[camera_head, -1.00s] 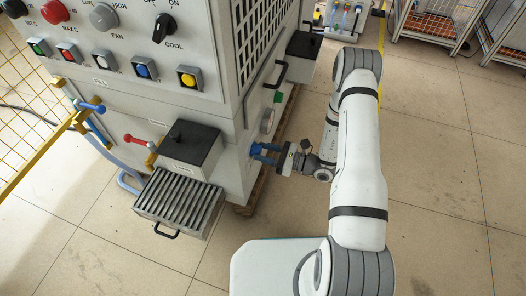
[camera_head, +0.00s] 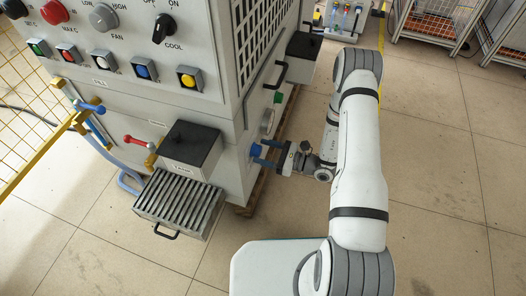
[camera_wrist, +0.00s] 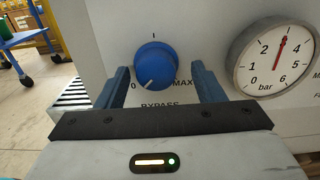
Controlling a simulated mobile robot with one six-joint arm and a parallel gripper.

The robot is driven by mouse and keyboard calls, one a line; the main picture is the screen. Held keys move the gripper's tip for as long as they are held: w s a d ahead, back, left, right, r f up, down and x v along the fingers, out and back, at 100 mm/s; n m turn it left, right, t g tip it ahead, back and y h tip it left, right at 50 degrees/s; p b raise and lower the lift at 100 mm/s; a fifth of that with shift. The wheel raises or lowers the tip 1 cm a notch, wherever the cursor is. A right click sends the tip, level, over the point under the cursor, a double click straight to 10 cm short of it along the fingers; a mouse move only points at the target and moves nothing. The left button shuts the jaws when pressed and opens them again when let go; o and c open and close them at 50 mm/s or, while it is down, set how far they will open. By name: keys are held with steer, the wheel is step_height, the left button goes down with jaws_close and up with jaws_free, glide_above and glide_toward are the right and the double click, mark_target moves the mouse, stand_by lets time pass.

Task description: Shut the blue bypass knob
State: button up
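The blue bypass knob (camera_wrist: 155,66) sits on the machine's grey side panel above the word BYPASS. Its white pointer mark is at the lower left, toward the 0; MAX is printed to its right. My gripper (camera_wrist: 160,72) is open, with one blue finger on each side of the knob and a visible gap on both sides. In the head view, my gripper (camera_head: 263,153) faces the panel from the right, with its fingertips near the knob (camera_head: 255,150). Nothing is held.
A pressure gauge (camera_wrist: 274,56) is right of the knob, its needle near 3. A black box (camera_head: 190,148) and a ribbed grey tray (camera_head: 178,203) stick out from the machine's front. A black handle (camera_head: 281,74) stands out farther along the side. Floor right of my arm is clear.

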steer(key=shift+s, duration=0.1)
steer(key=p+v, duration=0.2)
steer(key=v, duration=0.5)
steer(key=shift+d, duration=0.35)
steer(key=shift+s, duration=0.1)
steer(key=s+a+r+n+g+h+p, duration=0.1)
steer(key=s+r+n+g+h+p, duration=0.25)
steer(key=r, duration=0.75)
steer(key=s+a+r+n+g+p, duration=0.1)
steer(key=r+n+g+p, duration=0.35)
steer(key=r, duration=0.65)
steer(key=s+r+n+g+h+p, duration=0.25)
steer(key=r+n+p, duration=0.3)
steer(key=r, duration=0.55)
steer(key=s+d+r+n+t+h+p, duration=0.2)
steer(key=r+p, duration=0.3)
steer(key=r, duration=0.5)
steer(key=s+d+r+n+t+h+p, duration=0.2)
steer(key=s+d+r+n+h+p, duration=0.1)
steer(key=r, duration=0.7)
steer(key=s+d+r+n+t+h+p, duration=0.2)
steer(key=r+h+p, duration=0.4)
steer(key=r, duration=0.5)
steer(key=s+n+t+p, duration=0.1)
steer(key=s+p, duration=0.1)
steer(key=shift+s+d+p, duration=0.25)
steer(key=shift+d+p, duration=0.1)
steer(key=shift+p, duration=0.05)
